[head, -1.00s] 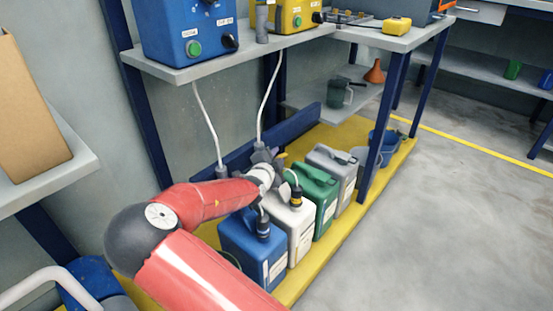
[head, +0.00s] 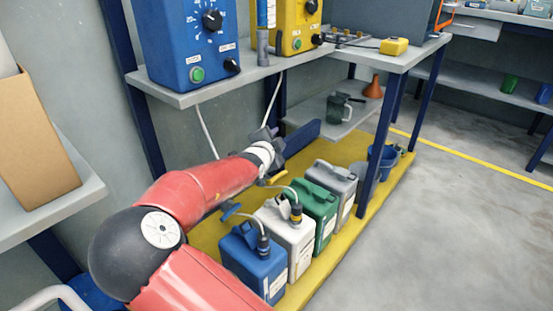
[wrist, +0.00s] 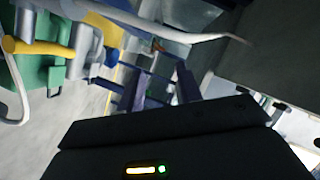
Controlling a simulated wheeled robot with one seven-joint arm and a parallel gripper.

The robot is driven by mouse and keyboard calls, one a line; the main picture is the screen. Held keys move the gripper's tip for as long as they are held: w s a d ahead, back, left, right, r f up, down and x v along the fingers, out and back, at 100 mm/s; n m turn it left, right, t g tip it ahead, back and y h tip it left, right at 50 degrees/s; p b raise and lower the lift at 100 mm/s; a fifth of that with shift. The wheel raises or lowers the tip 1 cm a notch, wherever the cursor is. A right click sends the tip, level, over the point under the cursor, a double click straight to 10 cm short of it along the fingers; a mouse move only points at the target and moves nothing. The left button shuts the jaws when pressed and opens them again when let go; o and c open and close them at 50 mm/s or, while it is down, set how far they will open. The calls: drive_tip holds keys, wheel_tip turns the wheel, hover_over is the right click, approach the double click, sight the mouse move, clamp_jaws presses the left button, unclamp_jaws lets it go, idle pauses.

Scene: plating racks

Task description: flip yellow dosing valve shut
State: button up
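The yellow dosing valve shows as a small yellow lever (head: 276,180) behind the white canister in the head view, partly hidden by my wrist. In the wrist view its thick yellow lever (wrist: 38,47) sticks out to the left from a grey body, with a white hose running right. My gripper (head: 274,136) is above and behind the lever in the head view and does not appear to touch it. In the wrist view the two dark fingers of my gripper (wrist: 160,90) stand apart with nothing clear between them.
A blue valve handle (head: 231,210) is beside my forearm. Blue (head: 252,266), white (head: 299,250), green (head: 325,215) and grey canisters (head: 346,195) stand on the yellow platform (head: 310,290). The floor at right is clear.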

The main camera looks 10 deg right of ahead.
wheel_tip(320, 180, up, 7)
drive_tip(key=p, duration=0.1)
drive_tip(key=shift+f, duration=0.15)
drive_tip(key=s+d+f+n+g+y+p, duration=0.2)
drive_tip(key=s+d+f+n+g+y, duration=0.25)
drive_tip(key=s+f, duration=0.5)
drive_tip(key=s+a+r+n+g+y, duration=0.1)
drive_tip(key=s+a+r+n, duration=0.1)
drive_tip(key=s, duration=0.8)
drive_tip(key=s+a+r+n+g+y+p, duration=0.1)
drive_tip(key=s+r+n, duration=0.4)
drive_tip(key=s, duration=0.5)
drive_tip(key=s+a+r+n+g+y, duration=0.1)
drive_tip(key=s+a+r+n+y, duration=0.1)
drive_tip(key=s+n, duration=0.5)
drive_tip(key=s+a+r, duration=0.1)
drive_tip(key=s, duration=0.2)
drive_tip(key=shift+s+a+r+p, duration=0.25)
drive_tip(key=shift+s+r+p, duration=0.05)
drive_tip(key=shift+r, duration=0.05)
